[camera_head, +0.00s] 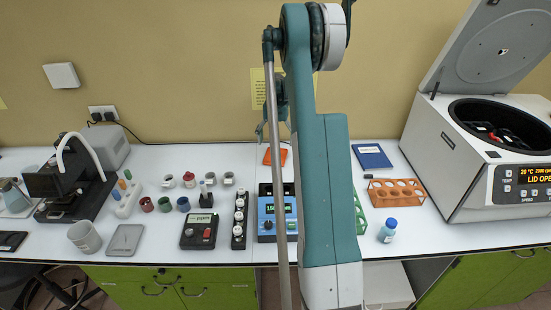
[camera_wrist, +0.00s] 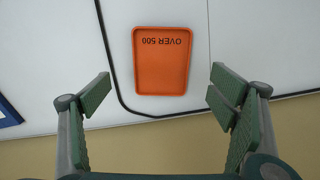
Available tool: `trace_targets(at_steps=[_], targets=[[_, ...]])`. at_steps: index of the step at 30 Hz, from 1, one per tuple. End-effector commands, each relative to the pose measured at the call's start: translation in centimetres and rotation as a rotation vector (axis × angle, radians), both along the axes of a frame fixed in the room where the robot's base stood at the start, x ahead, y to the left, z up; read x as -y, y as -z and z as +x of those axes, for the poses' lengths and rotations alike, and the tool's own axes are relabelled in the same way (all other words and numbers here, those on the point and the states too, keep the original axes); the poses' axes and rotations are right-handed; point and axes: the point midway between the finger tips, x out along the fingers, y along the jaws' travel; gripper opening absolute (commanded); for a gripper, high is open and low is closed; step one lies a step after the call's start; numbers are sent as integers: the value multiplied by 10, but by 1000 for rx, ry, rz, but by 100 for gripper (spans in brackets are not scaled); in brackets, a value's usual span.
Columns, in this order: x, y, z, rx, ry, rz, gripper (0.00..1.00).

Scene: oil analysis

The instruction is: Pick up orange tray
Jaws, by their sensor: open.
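The orange tray (camera_wrist: 161,75) lies flat on the white table, with raised rims and the words "OVER 500" printed inside, upside down in the wrist view. In the head view only part of the orange tray (camera_head: 283,157) shows behind my arm, near the back of the table. My gripper (camera_wrist: 155,95) is open and empty, its green-padded fingers well apart on either side of the tray in the wrist view. The fingers do not touch the tray. In the head view my gripper (camera_head: 262,131) is partly hidden by my own arm.
A black cable (camera_wrist: 110,70) runs beside and behind the tray, near the wall. A blue tray (camera_head: 372,156) lies to the right, and an orange tube rack (camera_head: 397,192) stands in front of it. A blue meter (camera_head: 267,222) stands nearer the front. An open centrifuge (camera_head: 470,185) stands at far right.

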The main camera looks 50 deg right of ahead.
Motion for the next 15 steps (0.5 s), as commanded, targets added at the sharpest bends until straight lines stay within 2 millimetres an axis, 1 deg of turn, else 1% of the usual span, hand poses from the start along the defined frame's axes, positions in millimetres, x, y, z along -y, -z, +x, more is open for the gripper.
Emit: trace_targets(at_steps=[9,15], targets=[[0,1,0,0,0,0,84],[0,13,0,0,0,0,84]])
